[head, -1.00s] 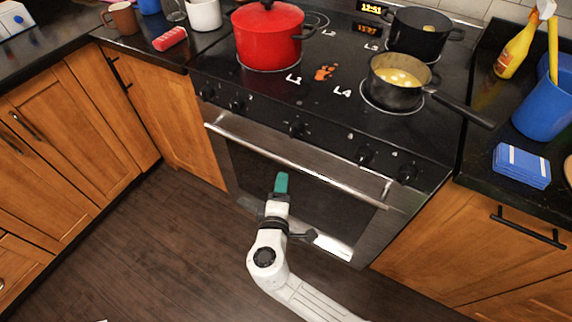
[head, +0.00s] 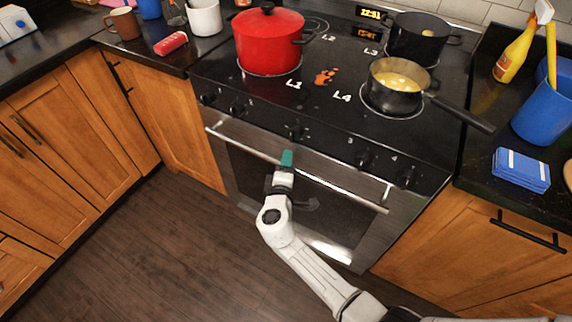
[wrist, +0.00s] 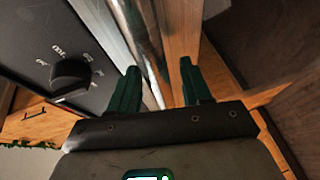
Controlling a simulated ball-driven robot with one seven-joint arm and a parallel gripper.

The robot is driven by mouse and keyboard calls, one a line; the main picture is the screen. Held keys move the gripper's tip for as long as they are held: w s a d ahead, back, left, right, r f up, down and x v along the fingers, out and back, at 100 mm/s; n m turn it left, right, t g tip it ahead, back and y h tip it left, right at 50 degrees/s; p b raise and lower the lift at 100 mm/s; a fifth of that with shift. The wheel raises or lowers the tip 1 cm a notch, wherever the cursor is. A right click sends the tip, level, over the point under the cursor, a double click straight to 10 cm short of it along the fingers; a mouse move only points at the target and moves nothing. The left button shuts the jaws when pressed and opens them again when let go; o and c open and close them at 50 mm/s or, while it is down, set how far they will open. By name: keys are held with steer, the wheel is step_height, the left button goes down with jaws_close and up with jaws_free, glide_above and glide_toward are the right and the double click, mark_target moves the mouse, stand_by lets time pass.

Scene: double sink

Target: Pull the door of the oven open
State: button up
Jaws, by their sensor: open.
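The oven door (head: 248,178) is shut, with a dark window and a steel frame. Its long silver handle (head: 345,190) runs across the top of the door. My gripper (head: 287,159) is at the handle, near its middle. In the wrist view, the open gripper (wrist: 160,85) has one green finger on each side of the handle (wrist: 137,35). The handle lies between the fingers, nearer the left one, and is not clamped. How deep it sits between them is hard to tell.
Stove knobs (head: 295,133) line the panel just above the handle. A red pot (head: 268,42) and a pan (head: 396,88) with a jutting handle stand on the cooktop. Wooden cabinets (head: 180,120) flank the oven. The floor (head: 160,240) in front is clear.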

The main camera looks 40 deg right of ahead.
jaws_close()
stand_by(0.3)
steer(key=shift+a, duration=0.1)
